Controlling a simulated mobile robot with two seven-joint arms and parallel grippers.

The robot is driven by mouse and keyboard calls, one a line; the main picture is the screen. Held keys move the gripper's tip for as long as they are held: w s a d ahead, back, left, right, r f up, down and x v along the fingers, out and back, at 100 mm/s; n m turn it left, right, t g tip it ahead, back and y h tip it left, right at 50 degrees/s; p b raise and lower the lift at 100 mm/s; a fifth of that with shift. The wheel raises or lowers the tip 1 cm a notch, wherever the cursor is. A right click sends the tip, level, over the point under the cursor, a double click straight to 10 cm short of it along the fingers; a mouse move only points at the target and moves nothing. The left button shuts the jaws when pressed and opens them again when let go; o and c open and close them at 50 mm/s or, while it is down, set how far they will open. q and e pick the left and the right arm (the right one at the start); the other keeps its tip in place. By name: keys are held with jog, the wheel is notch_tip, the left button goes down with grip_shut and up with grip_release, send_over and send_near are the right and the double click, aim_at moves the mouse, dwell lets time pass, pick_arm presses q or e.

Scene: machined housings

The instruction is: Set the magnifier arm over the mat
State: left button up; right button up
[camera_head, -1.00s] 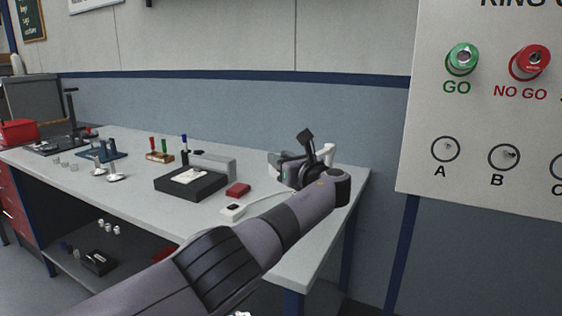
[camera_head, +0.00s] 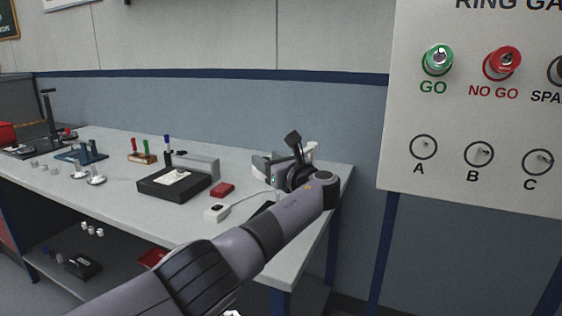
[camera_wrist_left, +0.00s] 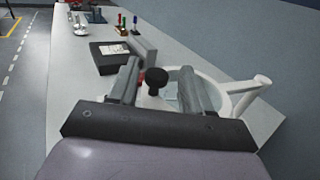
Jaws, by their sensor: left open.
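The magnifier shows in the left wrist view as a white ring (camera_wrist_left: 239,88) with a pale lens, a white arm piece on its right and a black knob (camera_wrist_left: 155,75). My left gripper (camera_wrist_left: 159,68) is open, with one finger on each side of the knob. I cannot tell whether either finger touches it. In the head view my left gripper (camera_head: 274,170) is at the right end of the bench, and it and my arm hide most of the magnifier (camera_head: 311,150). A dark flat patch (camera_head: 262,208) shows beside my forearm; I cannot tell whether it is the mat. My right gripper is out of view.
A panel with GO and NO GO rings (camera_head: 480,120) hangs at right.

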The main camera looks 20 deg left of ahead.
pick_arm(q)
jog(key=v, duration=0.5)
jog(key=shift+s+d+r+p, duration=0.15)
jog(key=shift+s+d+p, duration=0.05)
jog(key=shift+d+p, duration=0.15)
dwell(0.3)
